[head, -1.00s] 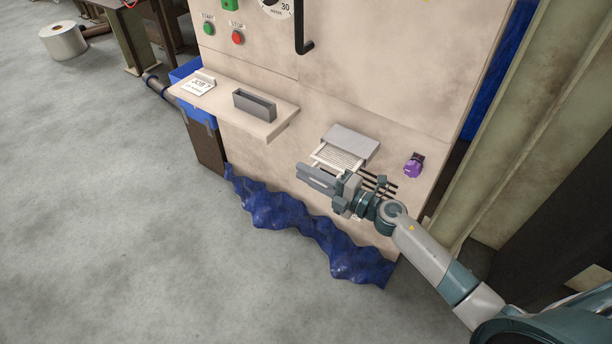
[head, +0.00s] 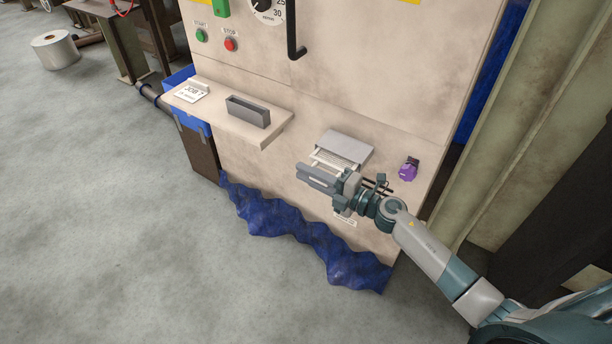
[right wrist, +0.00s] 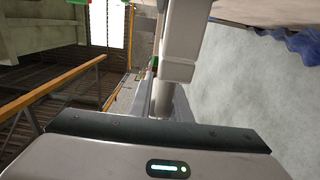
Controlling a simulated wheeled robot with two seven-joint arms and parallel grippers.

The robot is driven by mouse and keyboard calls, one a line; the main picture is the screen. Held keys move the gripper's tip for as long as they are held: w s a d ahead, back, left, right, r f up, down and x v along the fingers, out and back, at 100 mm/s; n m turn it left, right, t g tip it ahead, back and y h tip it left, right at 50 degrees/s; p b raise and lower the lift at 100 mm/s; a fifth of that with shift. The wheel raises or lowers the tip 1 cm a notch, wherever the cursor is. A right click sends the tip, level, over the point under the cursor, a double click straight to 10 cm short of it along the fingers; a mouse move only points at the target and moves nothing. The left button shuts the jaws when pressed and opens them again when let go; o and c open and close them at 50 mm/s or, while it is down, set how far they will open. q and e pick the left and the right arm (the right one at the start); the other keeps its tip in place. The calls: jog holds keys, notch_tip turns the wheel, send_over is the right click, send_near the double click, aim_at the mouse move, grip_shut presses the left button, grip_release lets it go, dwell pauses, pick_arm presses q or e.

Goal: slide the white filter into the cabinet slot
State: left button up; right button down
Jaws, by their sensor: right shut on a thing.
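The white filter (head: 326,158) has a pleated top and a grey front bar (head: 316,178). It lies flat, its far end under a grey hood (head: 346,147) over the cabinet slot, with part of it still showing outside. The slot opening itself is hidden by the hood and filter. My right gripper (head: 338,187) is shut on the filter at its front bar. In the right wrist view a pale bar runs up from the gripper body; I cannot tell which part it is. My left gripper is not in view.
A purple knob (head: 408,170) sits right of the hood, above dark vent slits. A shelf (head: 226,121) with a grey open holder (head: 248,111) juts out at left. The floor in front is clear.

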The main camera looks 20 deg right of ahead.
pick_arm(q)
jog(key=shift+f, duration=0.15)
pick_arm(e)
jog(key=shift+w+d, duration=0.35)
jog(key=shift+d, duration=0.05)
jog(key=c, duration=1.6)
grip_release()
jog(key=shift+o, duration=0.2)
